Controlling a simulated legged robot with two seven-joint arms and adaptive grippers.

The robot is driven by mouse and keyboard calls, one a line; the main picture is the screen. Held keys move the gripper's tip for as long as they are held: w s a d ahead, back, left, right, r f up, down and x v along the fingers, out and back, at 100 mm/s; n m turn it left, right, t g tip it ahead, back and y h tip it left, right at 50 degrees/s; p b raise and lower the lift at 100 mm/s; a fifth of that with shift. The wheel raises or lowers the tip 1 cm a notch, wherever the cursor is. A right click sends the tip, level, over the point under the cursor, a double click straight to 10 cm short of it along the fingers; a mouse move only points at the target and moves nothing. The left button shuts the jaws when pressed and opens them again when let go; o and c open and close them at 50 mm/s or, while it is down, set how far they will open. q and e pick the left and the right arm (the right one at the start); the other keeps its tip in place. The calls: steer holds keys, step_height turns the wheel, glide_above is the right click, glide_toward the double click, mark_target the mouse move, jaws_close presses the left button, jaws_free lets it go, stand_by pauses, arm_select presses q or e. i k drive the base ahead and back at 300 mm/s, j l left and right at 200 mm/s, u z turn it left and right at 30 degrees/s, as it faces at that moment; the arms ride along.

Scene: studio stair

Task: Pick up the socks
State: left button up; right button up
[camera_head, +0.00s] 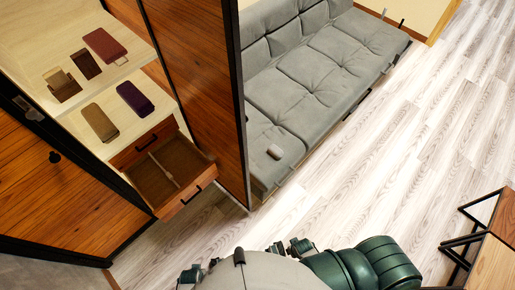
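A small pale bundle (275,152) lies on the near end of the grey sofa (318,75), close to the wooden cabinet side. It may be the socks, but it is too small to be sure. No other sock-like thing shows. Neither gripper can be made out. Only grey and green parts of my own body show at the bottom edge, well apart from the sofa.
An open, seemingly empty drawer (190,196) juts from the wooden wardrobe (190,65) at left. Shelves above it hold several small cases, one dark red (105,45). A wood-topped, black-framed table (492,262) stands at lower right. The pale plank floor (400,165) between is clear.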

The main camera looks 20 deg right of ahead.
mark_target(275, 150)
steer(key=i+l, duration=0.15)
steer(key=l, duration=0.2)
steer(key=i+l+u, duration=0.15)
steer(key=l, duration=0.2)
steer(key=i+l, duration=0.1)
steer(key=l, duration=0.3)
steer(key=i+l+u, duration=0.1)
steer(key=l, duration=0.25)
